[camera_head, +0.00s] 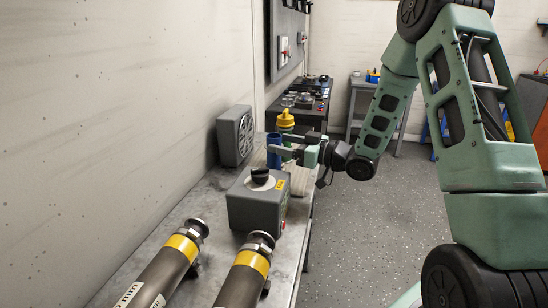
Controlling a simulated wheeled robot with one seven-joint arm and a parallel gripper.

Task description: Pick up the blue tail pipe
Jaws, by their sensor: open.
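The blue tail pipe (273,151) is a short upright blue cylinder on the grey bench, behind the grey control box. My gripper (284,146) reaches in from the right, with its fingers pointing left at the pipe. The fingers are open, and one finger passes in front of the pipe's middle. I cannot tell from this view whether the fingers touch the pipe. The pipe's lower end is partly hidden by the finger and the box.
A grey box with a black knob (258,199) stands just in front of the pipe. A yellow-capped bottle (286,121) is close behind it. A grey speaker-like unit (236,136) leans by the wall. Two large yellow-banded cylinders (247,272) lie in front.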

